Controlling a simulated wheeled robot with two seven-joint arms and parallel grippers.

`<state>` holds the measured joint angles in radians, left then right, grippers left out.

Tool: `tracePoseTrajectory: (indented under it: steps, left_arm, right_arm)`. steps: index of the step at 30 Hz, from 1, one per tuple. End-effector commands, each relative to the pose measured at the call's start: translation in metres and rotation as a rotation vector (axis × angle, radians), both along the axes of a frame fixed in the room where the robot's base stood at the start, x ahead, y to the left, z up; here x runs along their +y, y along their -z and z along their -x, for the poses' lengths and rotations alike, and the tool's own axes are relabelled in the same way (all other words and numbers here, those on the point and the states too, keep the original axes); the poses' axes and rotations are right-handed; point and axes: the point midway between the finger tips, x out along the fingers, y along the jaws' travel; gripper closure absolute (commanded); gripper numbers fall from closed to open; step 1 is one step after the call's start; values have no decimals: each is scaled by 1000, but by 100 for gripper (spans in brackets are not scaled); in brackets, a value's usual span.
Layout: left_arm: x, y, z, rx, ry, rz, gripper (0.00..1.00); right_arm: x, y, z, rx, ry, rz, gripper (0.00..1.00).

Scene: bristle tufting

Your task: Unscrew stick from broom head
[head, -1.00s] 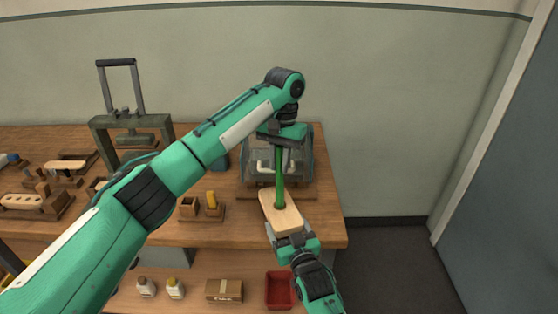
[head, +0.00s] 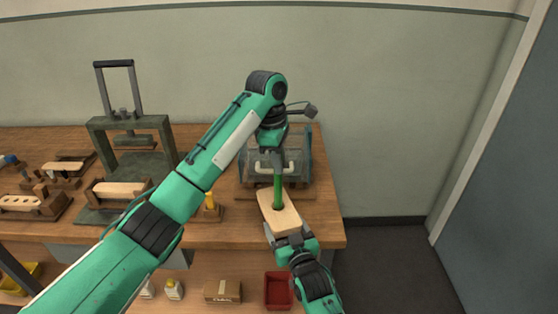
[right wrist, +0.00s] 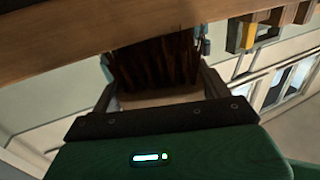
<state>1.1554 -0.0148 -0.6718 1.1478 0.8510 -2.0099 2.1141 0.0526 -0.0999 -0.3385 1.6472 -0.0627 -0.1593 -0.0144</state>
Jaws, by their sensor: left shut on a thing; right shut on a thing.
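The broom head (head: 280,217) is a pale wooden block held level in front of the bench's right part. The green stick (head: 278,192) stands upright in it, only a short length showing below my left gripper. My left gripper (head: 277,170) is shut on the stick from above, close over the block. My right gripper (head: 289,239) is shut on the near end of the broom head. In the right wrist view, dark brown bristles (right wrist: 155,62) show between the fingers of my right gripper (right wrist: 160,85). The stick's top is hidden by my left gripper.
A clear-sided machine (head: 300,155) stands on the wooden bench (head: 325,215) just behind. A press frame (head: 165,130) and several wooden fixtures are at left. A red bin (head: 279,289) and a cardboard box (head: 222,291) sit on the lower shelf.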

Motion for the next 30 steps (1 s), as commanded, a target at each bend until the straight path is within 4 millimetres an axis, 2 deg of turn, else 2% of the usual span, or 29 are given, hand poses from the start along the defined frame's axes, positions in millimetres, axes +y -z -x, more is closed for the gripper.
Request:
tracePoseTrajectory:
  steps: [6,12,16,25,26,28,29,30]
  left_arm:
    - [0,0,-1,-2,-379,3,100]
    - [1,-1,-2,-2,-644,2,100]
    - [1,-1,-3,-1,-715,3,100]
    - [1,-1,-3,-1,-723,3,100]
    - [1,-1,-3,-1,-723,3,77]
    - [1,-1,-3,-1,-723,3,64]
    - [1,-1,-3,-1,-722,2,59]
    - [1,-1,-3,0,-722,2,59]
  right_arm:
    - [1,-1,1,-2,-1,0,86]
    - [1,0,1,-2,-1,-1,86]
    - [1,0,1,-2,-1,-1,86]
    - [0,0,0,-2,-1,-1,86]
    - [0,0,0,-2,-1,-1,86]
    - [0,0,0,-2,-1,-1,86]
    - [0,0,0,-2,-1,-1,86]
    - [0,0,0,-2,-1,-1,86]
